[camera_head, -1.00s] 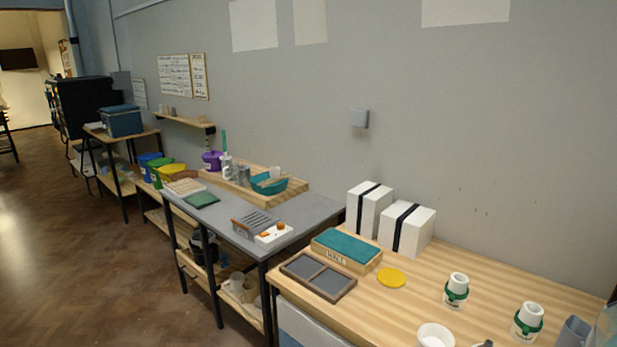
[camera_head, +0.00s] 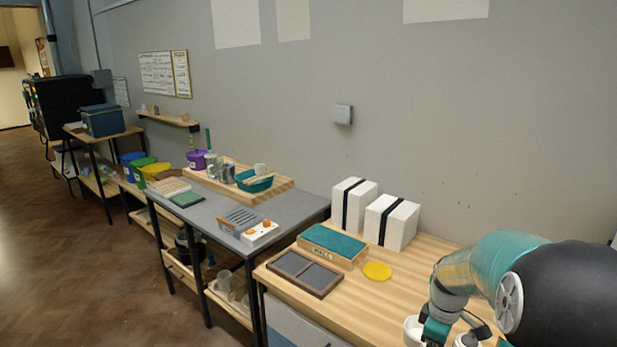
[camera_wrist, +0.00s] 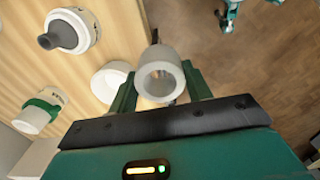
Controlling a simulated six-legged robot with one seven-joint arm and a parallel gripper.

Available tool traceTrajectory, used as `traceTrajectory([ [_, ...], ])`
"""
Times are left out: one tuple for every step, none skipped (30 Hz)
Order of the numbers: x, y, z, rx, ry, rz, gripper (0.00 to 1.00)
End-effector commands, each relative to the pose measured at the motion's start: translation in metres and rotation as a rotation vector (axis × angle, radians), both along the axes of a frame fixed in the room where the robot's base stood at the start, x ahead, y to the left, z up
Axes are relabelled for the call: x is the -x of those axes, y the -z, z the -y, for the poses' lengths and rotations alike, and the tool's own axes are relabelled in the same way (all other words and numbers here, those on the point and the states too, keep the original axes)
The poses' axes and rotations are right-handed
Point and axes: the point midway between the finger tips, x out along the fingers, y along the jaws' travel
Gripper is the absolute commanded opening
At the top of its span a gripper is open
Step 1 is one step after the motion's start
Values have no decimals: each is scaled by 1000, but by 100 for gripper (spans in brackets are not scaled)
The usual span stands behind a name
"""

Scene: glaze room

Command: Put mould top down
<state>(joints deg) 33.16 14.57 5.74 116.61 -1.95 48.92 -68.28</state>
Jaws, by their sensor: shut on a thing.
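In the wrist view my gripper (camera_wrist: 159,74) is shut on a white, hollow, ring-like piece, which I take to be the mould top (camera_wrist: 158,82). The piece is over the table edge region, with its open end facing the camera. A white round cup or bowl (camera_wrist: 108,82) stands on the wooden table just left of it. A white mould with a grey plug (camera_wrist: 68,32) and another with a green band (camera_wrist: 38,112) are further left. In the head view my arm covers the bench's right end, and the held piece cannot be made out there.
The wooden bench (camera_head: 340,303) also holds a yellow disc (camera_head: 377,271), a dark two-part tray (camera_head: 303,272), a teal-topped block (camera_head: 333,243) and two white strapped blocks (camera_head: 391,222). A grey table (camera_head: 290,208) stands to the left. The brown floor (camera_wrist: 240,60) shows beyond the edge.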

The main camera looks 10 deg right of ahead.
Motion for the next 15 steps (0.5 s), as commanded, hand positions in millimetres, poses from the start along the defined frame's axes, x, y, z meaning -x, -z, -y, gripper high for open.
traceTrajectory([
  [-15,11,-14,-2,38,-3,25],
  [-23,17,-21,-2,70,-4,25],
  [-34,26,-31,-2,112,-4,25],
  [-41,32,-39,-1,145,-3,25],
  [-49,38,-48,-1,176,-4,25],
  [-59,47,-59,-1,220,-5,25],
  [-66,54,-68,0,252,-4,25],
  [-73,60,-77,0,286,-4,25],
  [-81,70,-90,-1,329,-5,25],
  [-87,77,-100,0,363,-4,25],
  [-93,84,-110,0,396,-4,25],
  [-100,94,-124,0,439,-4,25],
  [-105,101,-134,1,470,-5,25],
  [-110,108,-144,2,501,-4,25],
  [-115,117,-157,1,541,-3,25],
])
